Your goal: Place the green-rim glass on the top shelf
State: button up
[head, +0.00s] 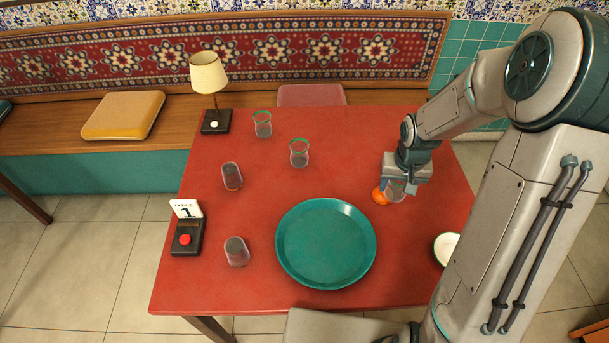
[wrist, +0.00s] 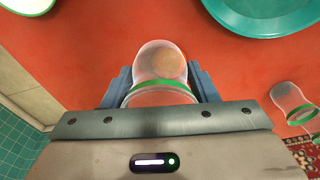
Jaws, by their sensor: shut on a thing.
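My gripper (head: 404,184) is over the right part of the red table, pointing down. In the wrist view my gripper (wrist: 160,84) is shut on a clear glass with a green rim (wrist: 160,60), one finger on each side. The rim is nearest the palm and the base points away. In the head view the held glass (head: 396,191) shows below the jaws, partly hidden. I cannot tell whether its base touches the table. Two other green-rim glasses, one farther back (head: 262,123) and one nearer the middle (head: 299,153), stand on the table. No shelf is in view.
An orange ball-like thing (head: 380,196) is right beside the held glass. A teal tray (head: 325,243) lies at the table's front. Two rimless glasses (head: 231,176) (head: 237,251), a table sign (head: 186,208), a lamp (head: 209,75) and a white dish (head: 446,248) are near the edges.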

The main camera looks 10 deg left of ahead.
jog(key=s+a+r+n+p, duration=0.1)
jog(key=s+a+r+n, duration=0.2)
jog(key=s+a, duration=0.35)
jog(key=w+a+f, duration=0.1)
jog(key=w+f, duration=0.1)
jog(key=w, duration=0.1)
jog(key=w+a+f, duration=0.2)
jog(key=w, duration=0.1)
jog(key=w+a+f+p, duration=0.1)
jog(key=w+f, duration=0.1)
jog(key=w, duration=0.1)
jog(key=shift+w+a+f, duration=0.3)
jog(key=shift+w+a, duration=0.05)
jog(key=shift+w, duration=0.05)
jog(key=shift+w+f+p, duration=0.1)
jog(key=shift+f+p, duration=0.25)
jog(key=shift+f, duration=1.65)
jog(key=shift+f, duration=0.15)
jog(key=o, duration=0.6)
jog(key=shift+f, duration=0.1)
jog(key=o, duration=0.4)
jog(key=shift+o, duration=0.2)
jog(key=shift+r, duration=0.2)
